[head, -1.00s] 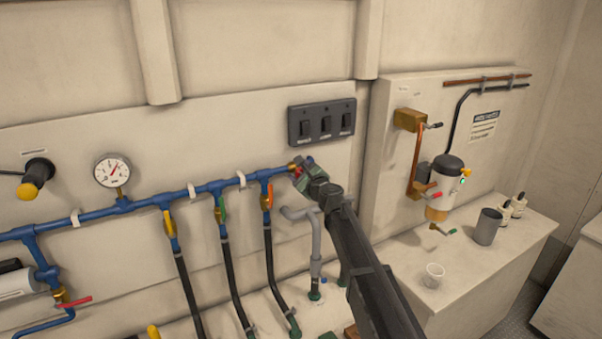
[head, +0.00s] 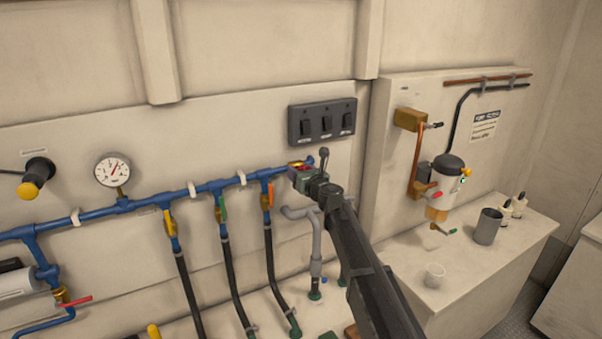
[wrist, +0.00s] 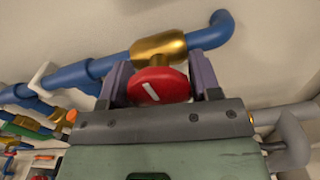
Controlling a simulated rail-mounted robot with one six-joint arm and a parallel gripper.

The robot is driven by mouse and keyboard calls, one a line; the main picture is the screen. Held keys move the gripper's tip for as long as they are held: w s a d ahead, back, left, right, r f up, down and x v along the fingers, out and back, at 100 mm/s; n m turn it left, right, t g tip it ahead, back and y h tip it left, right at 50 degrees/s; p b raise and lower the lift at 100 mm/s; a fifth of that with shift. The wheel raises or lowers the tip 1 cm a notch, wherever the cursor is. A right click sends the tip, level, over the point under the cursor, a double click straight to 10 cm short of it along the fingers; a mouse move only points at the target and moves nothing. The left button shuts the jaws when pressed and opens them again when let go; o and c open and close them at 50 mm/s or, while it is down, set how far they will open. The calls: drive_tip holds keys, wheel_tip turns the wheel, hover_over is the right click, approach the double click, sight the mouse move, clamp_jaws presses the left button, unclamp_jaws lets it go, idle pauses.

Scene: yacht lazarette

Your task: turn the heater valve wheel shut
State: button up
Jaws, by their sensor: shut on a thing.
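The heater valve wheel (wrist: 165,88) is a red round knob with a white line on its face, seen in the wrist view. The line is tilted in the picture. The wheel sits in front of a brass valve body (wrist: 158,47) at the right end of the blue pipe. My gripper (wrist: 160,82) is shut on the wheel, with one finger on each side. In the head view my gripper (head: 300,170) is at the pipe's end, below the switch panel, and hides most of the wheel; a bit of the brass body (head: 299,163) shows above it.
A blue pipe (head: 150,200) with coloured lever valves and black hoses runs along the wall to the left. A black switch panel (head: 322,121) is just above my gripper. A grey pipe (head: 315,240) stands close below. A counter with a cup (head: 435,275) is at right.

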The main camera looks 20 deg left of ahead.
drive_tip(key=shift+m, duration=0.5)
drive_tip(key=o, duration=0.9)
drive_tip(key=shift+s, duration=0.1)
drive_tip(key=v, duration=1)
drive_tip(key=shift+s+d, duration=0.15)
drive_tip(key=shift+d, duration=0.15)
